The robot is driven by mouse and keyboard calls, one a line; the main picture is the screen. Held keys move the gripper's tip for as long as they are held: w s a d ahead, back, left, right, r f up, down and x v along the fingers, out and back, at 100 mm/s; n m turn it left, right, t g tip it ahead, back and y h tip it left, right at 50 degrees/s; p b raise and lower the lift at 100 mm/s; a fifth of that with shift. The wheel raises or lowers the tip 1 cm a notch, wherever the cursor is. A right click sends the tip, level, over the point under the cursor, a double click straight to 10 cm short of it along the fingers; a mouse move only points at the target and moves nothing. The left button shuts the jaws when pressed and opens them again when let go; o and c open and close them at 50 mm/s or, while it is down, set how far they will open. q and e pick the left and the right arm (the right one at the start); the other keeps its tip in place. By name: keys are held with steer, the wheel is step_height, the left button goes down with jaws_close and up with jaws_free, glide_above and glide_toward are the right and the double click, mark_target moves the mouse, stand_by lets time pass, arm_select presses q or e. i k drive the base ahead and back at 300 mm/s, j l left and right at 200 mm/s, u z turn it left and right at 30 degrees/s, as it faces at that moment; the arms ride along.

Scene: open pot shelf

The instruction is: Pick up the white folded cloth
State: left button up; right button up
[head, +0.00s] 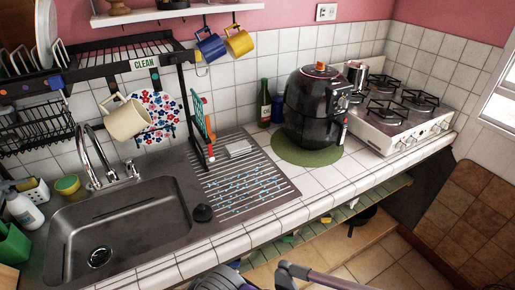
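The white folded cloth (239,148) lies flat on the ridged metal drainboard, near its back edge beside the dark rack post. Part of my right arm comes in at the bottom edge, and its end, which seems to be my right gripper (286,272), is in front of the counter, well below and apart from the cloth. Its fingers are not clear enough to tell open from shut. I cannot make out my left gripper.
The sink (120,232) with its tap (97,160) is left of the drainboard (245,188). A black dark-bodied cooker (308,108) stands on a green mat (306,155) to the right, with a bottle (264,103) behind. Mugs hang above.

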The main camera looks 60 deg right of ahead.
mark_target(233, 150)
steer(key=z, duration=1.8)
